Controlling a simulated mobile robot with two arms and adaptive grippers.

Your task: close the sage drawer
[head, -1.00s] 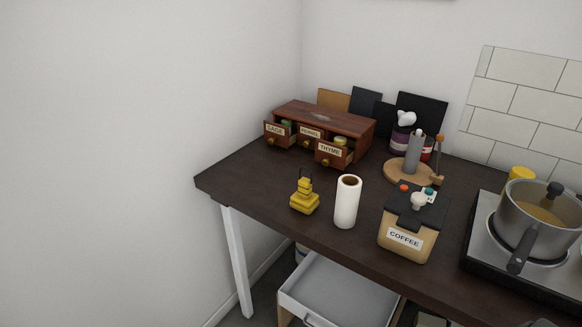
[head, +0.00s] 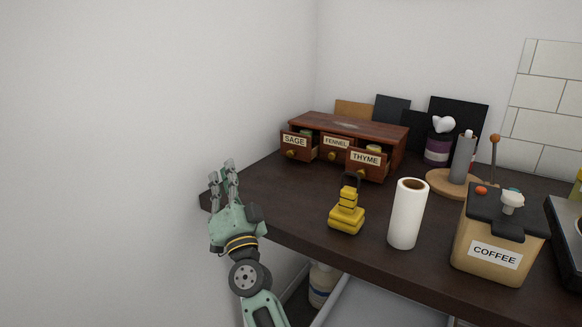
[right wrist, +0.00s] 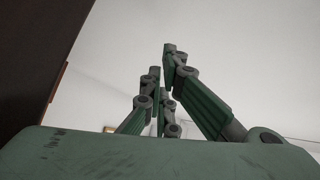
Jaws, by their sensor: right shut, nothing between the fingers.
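The sage drawer (head: 294,145), labelled SAGE, is the left drawer of a small reddish-brown wooden spice box (head: 350,130) on the dark table. It is pulled out, with its brass knob facing forward and some green contents showing. My right gripper (head: 222,170) is shut and empty at the table's left corner, fingers pointing up, left of the drawer and apart from it. Its fingers also show in the right wrist view (right wrist: 161,60) against the pale wall; the drawer cannot be made out there. My left gripper is not in view.
The thyme drawer (head: 368,160) is also pulled out. The tabletop (head: 275,190) left of the lantern is clear.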

